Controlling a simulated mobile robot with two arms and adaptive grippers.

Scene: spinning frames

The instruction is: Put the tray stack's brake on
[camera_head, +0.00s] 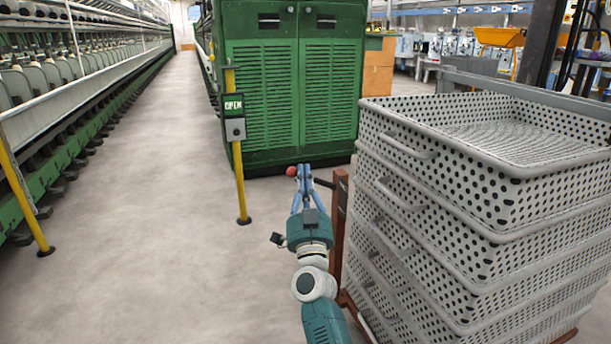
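The tray stack (440,215) is several grey perforated trays piled up at the right, on a reddish-brown wheeled frame whose upright post (338,225) stands at the stack's left side. A dark brake lever (323,183) sticks out leftward from near the top of this post, roughly level, and ends in a red ball knob (291,171). My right gripper (304,170) reaches up from below. Its blue fingers come together around the lever, just right of the knob, and hide that part of it. My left gripper is not in view.
A yellow post (238,150) with a green "OPEN" sign stands left of my gripper. A large green cabinet (290,85) is behind it. A long spinning frame (75,75) runs along the left. The grey floor (150,260) between is clear.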

